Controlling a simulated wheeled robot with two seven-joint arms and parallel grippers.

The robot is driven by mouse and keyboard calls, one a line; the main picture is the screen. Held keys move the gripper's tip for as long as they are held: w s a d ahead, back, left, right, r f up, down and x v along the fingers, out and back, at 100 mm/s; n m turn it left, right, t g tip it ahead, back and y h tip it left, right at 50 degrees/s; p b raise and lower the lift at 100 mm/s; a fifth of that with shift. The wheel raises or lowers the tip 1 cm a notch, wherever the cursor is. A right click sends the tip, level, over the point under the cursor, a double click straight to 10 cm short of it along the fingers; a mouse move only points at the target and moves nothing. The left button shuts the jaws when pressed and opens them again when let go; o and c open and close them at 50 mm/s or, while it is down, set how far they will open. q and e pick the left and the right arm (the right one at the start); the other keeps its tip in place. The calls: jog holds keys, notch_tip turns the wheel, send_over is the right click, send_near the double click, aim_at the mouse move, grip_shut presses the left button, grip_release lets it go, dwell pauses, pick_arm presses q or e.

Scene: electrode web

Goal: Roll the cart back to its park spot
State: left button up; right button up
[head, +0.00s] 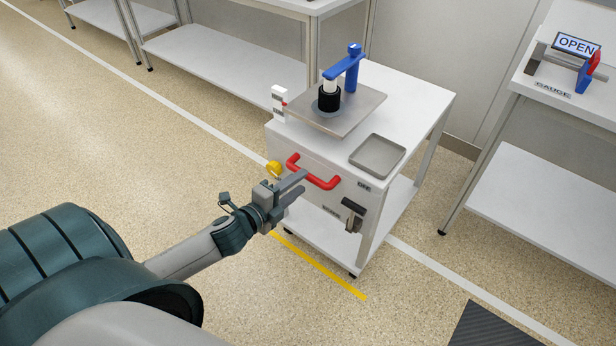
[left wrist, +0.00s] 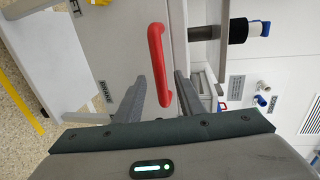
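The white cart (head: 285,150) stands in the middle of the head view, with a red handle (head: 322,183) on its front panel. The red handle also shows in the left wrist view (left wrist: 156,60). A yellow floor line (head: 320,266) runs just in front of the cart's lower shelf. My left gripper (head: 298,184) is at the handle, its two fingers apart. In the left wrist view the handle bar appears between the fingers (left wrist: 160,85); I cannot tell whether they touch it. My right gripper is in neither view.
On the cart are a plate with a black cylinder and blue arm (head: 352,70), and a grey tray (head: 377,156). A gauge bench (head: 560,95) stands at right, and a shelved bench (head: 220,58) behind. Open floor (head: 110,130) lies left; a dark mat (head: 490,328) lies front right.

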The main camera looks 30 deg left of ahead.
aim_at(308, 177)
pick_arm(q)
jog(key=shift+x, duration=2.5)
jog(key=shift+c, duration=0.4)
grip_shut()
